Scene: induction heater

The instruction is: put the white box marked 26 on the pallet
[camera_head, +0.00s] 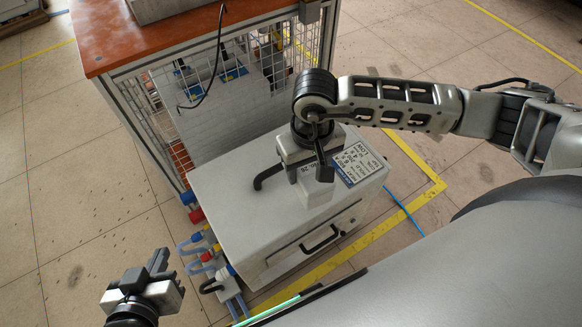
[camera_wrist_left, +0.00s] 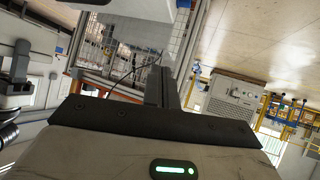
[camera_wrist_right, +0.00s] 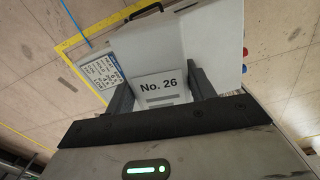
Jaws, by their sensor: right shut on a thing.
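The white box marked No. 26 (camera_wrist_right: 163,92) is between the fingers of my right gripper (camera_wrist_right: 161,92) in the right wrist view. My right gripper (camera_head: 316,170) is shut on it. In the head view the box (camera_head: 316,194) shows partly below the dark fingers, over the top of a large white unit; I cannot tell whether it touches that top. My left gripper (camera_head: 152,268) is low at the left in the head view, away from the box. Its fingers (camera_wrist_left: 161,87) are together and empty in the left wrist view. I cannot make out the pallet in any view.
The large white unit (camera_head: 230,205) has a black handle on top, a printed label (camera_head: 356,163) and hoses (camera_head: 205,258) at its left side. An orange-topped bench (camera_head: 110,42) with a mesh cage stands behind. Tiled floor at the left is clear.

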